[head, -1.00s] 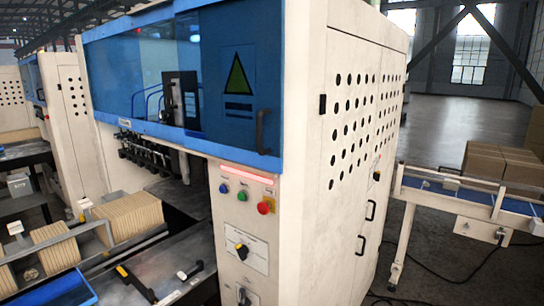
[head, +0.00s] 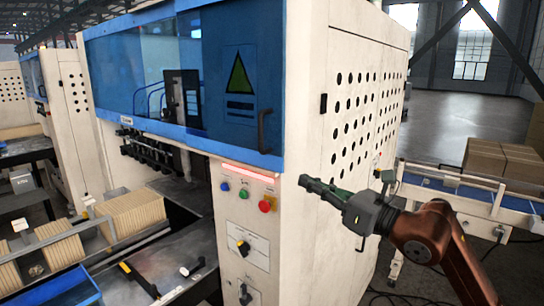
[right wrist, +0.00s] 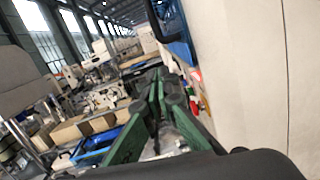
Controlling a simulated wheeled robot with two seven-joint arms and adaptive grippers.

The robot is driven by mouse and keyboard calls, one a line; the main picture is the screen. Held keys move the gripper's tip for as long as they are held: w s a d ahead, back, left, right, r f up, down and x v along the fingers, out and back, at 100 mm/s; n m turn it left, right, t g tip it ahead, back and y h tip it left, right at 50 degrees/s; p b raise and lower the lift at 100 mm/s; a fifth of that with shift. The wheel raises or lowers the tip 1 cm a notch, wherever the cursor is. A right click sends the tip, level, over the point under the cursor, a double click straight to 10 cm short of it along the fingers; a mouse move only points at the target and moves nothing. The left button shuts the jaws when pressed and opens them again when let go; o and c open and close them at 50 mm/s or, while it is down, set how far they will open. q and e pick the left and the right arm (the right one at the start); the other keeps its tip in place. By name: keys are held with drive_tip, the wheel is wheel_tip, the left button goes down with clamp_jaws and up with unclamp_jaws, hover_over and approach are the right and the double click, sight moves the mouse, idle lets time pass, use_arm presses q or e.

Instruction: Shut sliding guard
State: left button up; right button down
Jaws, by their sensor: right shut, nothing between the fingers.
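The sliding guard is a blue-framed panel with a clear window (head: 150,75) and a solid blue section with a warning triangle (head: 240,75), high on the white machine. Its black handle (head: 263,132) is at the lower right corner of the blue section. My right gripper (head: 306,183) is shut and empty, right of and below the handle, in front of the machine's side wall and apart from the handle. In the right wrist view its green fingers (right wrist: 158,95) are together, and a dark handle-like bar (right wrist: 158,22) shows at the top. My left gripper is not in view.
Below the guard is a control panel with a red button (head: 265,205) and a rotary switch (head: 242,247). Cardboard stacks (head: 130,215) stand at the left. A conveyor (head: 470,190) with boxes (head: 500,160) is at the right.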

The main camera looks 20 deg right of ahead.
drive_tip(key=r, duration=0.2)
drive_tip(key=p, duration=0.5)
approach(264, 152)
drive_tip(key=shift+t+h, duration=0.3)
drive_tip(key=shift+h, duration=0.1)
drive_tip(key=x, duration=0.6)
drive_tip(key=shift+s+a+r, duration=0.1)
drive_tip(key=shift+s+a, duration=0.1)
drive_tip(key=shift+w+a, duration=0.25)
drive_tip(key=shift+w, duration=0.2)
